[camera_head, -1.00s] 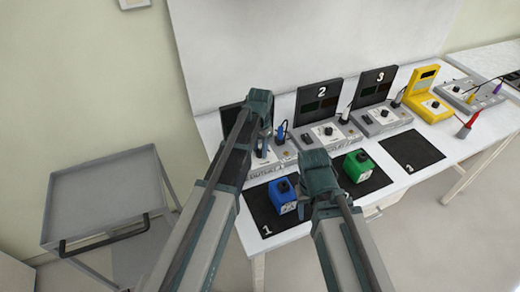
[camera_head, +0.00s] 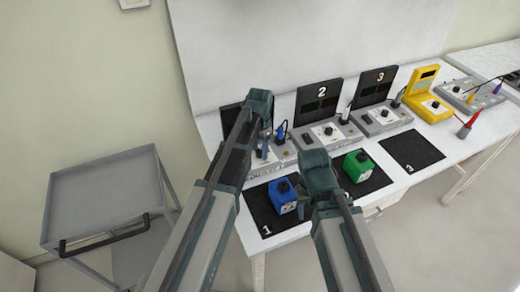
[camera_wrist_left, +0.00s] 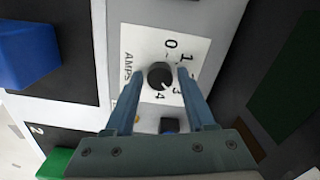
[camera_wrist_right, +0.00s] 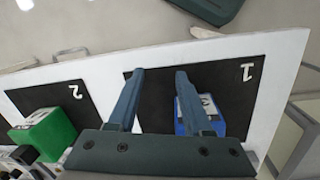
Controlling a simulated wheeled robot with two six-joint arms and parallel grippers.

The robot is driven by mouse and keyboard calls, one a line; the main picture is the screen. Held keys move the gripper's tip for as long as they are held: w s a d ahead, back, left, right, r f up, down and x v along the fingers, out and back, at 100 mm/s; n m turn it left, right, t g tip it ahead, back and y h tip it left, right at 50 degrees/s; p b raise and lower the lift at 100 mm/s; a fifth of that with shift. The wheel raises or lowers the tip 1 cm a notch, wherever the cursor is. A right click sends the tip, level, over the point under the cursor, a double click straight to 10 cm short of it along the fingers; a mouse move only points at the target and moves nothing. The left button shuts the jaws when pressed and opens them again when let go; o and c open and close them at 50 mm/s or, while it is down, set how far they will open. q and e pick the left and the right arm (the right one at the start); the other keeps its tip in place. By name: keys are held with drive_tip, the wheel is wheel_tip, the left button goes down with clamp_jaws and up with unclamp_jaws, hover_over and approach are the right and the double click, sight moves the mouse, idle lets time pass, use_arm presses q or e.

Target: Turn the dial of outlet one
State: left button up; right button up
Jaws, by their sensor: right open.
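Outlet one's dial (camera_wrist_left: 160,75) is a round black knob on a white AMPS scale plate (camera_wrist_left: 132,50) in the left wrist view. Its light mark points to the lower right, around 3 and 4. My left gripper (camera_wrist_left: 160,74) is open, with one finger on each side of the dial and a small gap visible on both sides. In the head view my left gripper (camera_head: 265,152) and arm hide this dial and much of outlet one (camera_head: 285,153). My right gripper (camera_wrist_right: 160,73) is open and empty above mat 1 (camera_wrist_right: 232,75), beside the blue block (camera_wrist_right: 206,112).
Outlets two (camera_head: 325,132) and three (camera_head: 382,118) stand to the right, then a yellow device (camera_head: 428,98). A green block (camera_head: 358,165) sits on mat two; mat three (camera_head: 412,150) is empty. A grey cart (camera_head: 105,190) stands at left.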

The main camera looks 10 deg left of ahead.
sight(260, 151)
use_arm(q)
drive_tip(key=shift+o, duration=0.6)
drive_tip(key=shift+r, duration=0.1)
use_arm(e)
drive_tip(key=shift+r, duration=0.1)
use_arm(q)
wheel_tip(260, 151, up, 14)
drive_tip(key=p, duration=1.3)
drive_tip(key=shift+f+p, duration=0.2)
drive_tip(key=shift+p, duration=0.2)
use_arm(e)
wheel_tip(260, 151, up, 14)
drive_tip(key=shift+f, duration=0.2)
